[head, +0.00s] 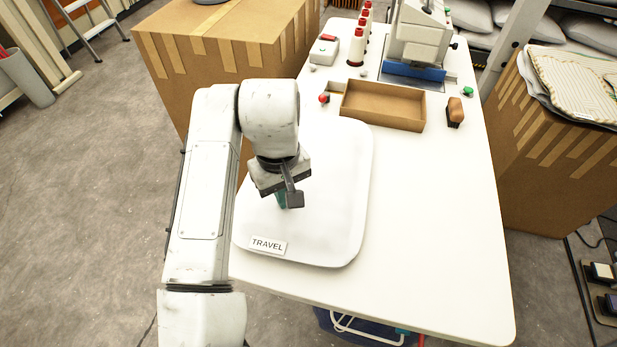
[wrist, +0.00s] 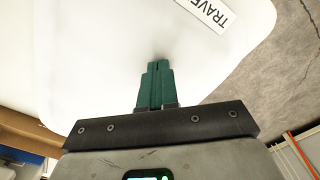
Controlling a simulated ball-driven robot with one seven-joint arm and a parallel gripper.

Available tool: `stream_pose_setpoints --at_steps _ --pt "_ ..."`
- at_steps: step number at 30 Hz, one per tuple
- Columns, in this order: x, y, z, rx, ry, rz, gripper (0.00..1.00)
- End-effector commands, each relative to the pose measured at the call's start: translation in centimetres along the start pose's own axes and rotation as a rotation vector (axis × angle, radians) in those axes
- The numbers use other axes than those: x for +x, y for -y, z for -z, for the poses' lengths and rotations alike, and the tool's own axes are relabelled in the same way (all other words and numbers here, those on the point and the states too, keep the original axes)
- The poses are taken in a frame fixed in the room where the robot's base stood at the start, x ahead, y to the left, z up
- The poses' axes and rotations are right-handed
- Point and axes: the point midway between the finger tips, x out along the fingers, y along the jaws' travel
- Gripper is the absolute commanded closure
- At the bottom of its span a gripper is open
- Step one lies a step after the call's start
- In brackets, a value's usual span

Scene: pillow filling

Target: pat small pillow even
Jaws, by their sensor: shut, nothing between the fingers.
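The small pillow (head: 335,190) is white and lies flat on the white table, with a TRAVEL label (head: 268,245) at its near left corner. In the wrist view the pillow (wrist: 100,60) fills most of the picture, and the label (wrist: 208,10) is at the top. My gripper (head: 286,203) is over the left middle part of the pillow, pointing down. In the wrist view its green fingers (wrist: 158,70) are together with nothing between them. A faint shadow lies at the fingertips; I cannot tell whether they touch the cloth.
A shallow brown tray (head: 382,106) sits behind the pillow, with a brush (head: 455,112) to its right. A sewing machine (head: 418,40) and red-and-white spools (head: 357,47) stand at the back. Cardboard boxes (head: 225,60) flank the table. The table's right front (head: 440,250) is clear.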

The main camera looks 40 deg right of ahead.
Motion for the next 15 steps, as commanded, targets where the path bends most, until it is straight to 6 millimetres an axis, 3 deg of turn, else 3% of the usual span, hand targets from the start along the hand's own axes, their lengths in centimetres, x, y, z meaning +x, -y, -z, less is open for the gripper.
stream_pose_setpoints --at_steps 2,8,15 --pt "0.9 0.0 0.0 0.0 0.0 0.0 1.0" --pt "0.4 0.0 0.0 0.0 0.0 0.001 1.0" --pt "-2.2 0.0 0.0 0.001 0.001 0.0 1.0"
